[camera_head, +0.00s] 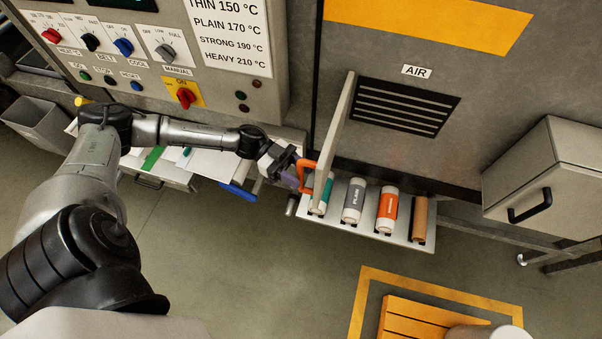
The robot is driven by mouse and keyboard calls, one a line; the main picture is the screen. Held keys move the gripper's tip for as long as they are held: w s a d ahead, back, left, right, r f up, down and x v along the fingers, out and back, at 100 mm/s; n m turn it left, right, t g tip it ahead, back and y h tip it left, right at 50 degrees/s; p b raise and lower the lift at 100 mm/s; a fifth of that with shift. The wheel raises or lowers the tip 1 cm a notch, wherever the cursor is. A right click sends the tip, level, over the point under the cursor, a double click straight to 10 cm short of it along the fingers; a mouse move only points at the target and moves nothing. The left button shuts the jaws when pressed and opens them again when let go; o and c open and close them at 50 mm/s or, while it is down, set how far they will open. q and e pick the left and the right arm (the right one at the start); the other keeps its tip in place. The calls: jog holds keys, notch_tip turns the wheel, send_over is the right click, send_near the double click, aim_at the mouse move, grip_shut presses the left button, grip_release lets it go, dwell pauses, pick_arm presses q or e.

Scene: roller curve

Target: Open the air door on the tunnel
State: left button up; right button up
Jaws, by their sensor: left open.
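The air door (338,135) is a grey flap at the left of the dark slotted vent (403,107), under the AIR label (417,71). It stands swung out from the tunnel wall, seen nearly edge-on, and the vent is uncovered. An orange handle (306,177) sits at the door's outer end. My left gripper (297,177) is open right at this handle; whether the fingers touch it is too small to tell. The handle partly hides the fingertips. My right gripper is out of view.
A shelf (337,228) with several rolls, including a grey one (353,201) and an orange one (387,210), lies below the door. A control panel (130,50) with knobs is at upper left. A grey box (555,180) with a black handle stands at right.

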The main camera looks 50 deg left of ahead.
pick_arm(q)
jog(key=b+v, duration=0.3)
jog(key=v, duration=1)
dwell(0.4)
